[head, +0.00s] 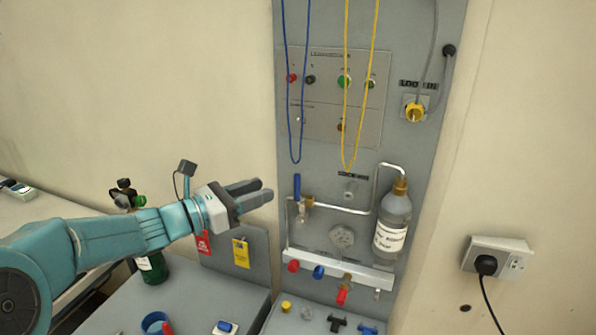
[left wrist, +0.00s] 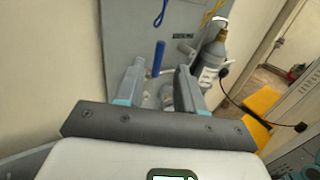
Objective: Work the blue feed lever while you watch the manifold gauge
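The blue feed lever (head: 297,186) stands upright on the pipework of the grey panel. It also shows in the left wrist view (left wrist: 158,58), in line with the gap between my fingers. My left gripper (head: 265,189) is open and empty, a short way left of the lever and apart from it. In the left wrist view its fingers (left wrist: 158,80) are spread on both sides. A round pale gauge (head: 341,237) sits on the panel below and right of the lever; its needle is too small to read. My right gripper is in neither view.
A bottle (head: 394,222) hangs right of the lever. Blue (head: 296,150) and yellow (head: 348,160) cords hang above. A white rail (head: 335,266) with coloured fittings runs below. Red (head: 203,243) and yellow (head: 241,253) tags hang under my left wrist; a green cylinder (head: 153,268) stands behind.

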